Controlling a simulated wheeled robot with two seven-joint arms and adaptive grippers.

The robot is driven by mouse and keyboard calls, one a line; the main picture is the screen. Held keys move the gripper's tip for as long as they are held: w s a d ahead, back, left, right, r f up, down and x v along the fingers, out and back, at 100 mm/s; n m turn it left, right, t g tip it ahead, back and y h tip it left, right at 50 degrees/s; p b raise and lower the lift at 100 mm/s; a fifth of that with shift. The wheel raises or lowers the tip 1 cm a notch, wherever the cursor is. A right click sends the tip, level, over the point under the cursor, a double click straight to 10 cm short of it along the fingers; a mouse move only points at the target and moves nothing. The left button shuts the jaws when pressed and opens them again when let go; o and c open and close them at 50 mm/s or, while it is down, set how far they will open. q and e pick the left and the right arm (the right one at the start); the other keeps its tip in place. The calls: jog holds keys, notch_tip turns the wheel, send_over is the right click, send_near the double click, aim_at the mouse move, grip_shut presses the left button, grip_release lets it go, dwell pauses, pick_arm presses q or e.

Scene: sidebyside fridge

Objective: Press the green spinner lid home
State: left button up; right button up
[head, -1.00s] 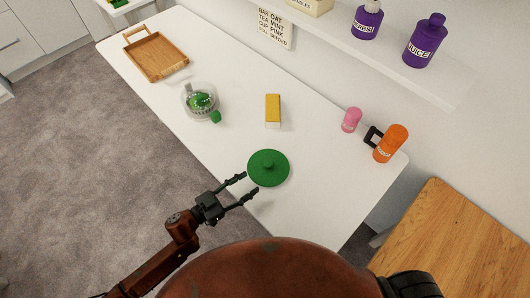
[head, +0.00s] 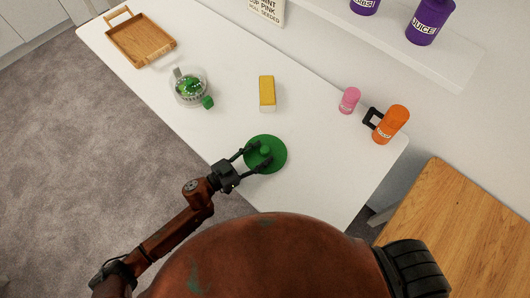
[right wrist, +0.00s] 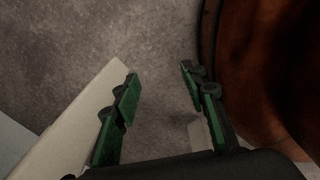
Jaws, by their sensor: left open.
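The green spinner lid (head: 273,141) lies on the white counter near its front edge, a round disc with a raised knob (head: 265,151) in the middle. My left gripper (head: 258,158) is open, its two fingers reaching over the lid on either side of the knob. Whether the fingers touch the knob I cannot tell. The clear spinner bowl (head: 181,91), with green contents, stands farther left on the counter. My right gripper (right wrist: 160,88) is open and empty in the right wrist view, above the grey floor beside a pale edge.
A green item (head: 208,102) sits beside the bowl. A wooden tray (head: 141,40) is at the far left. A yellow block (head: 267,93), a pink shaker (head: 349,100) and an orange bottle (head: 391,124) stand toward the back. The counter right of the lid is clear.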

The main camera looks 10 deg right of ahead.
pick_arm(q)
jog(key=c, duration=0.8)
grip_shut()
pick_arm(e)
jog(key=shift+s+d, duration=0.2)
jog(key=shift+s, duration=0.15)
jog(key=shift+r, duration=0.1)
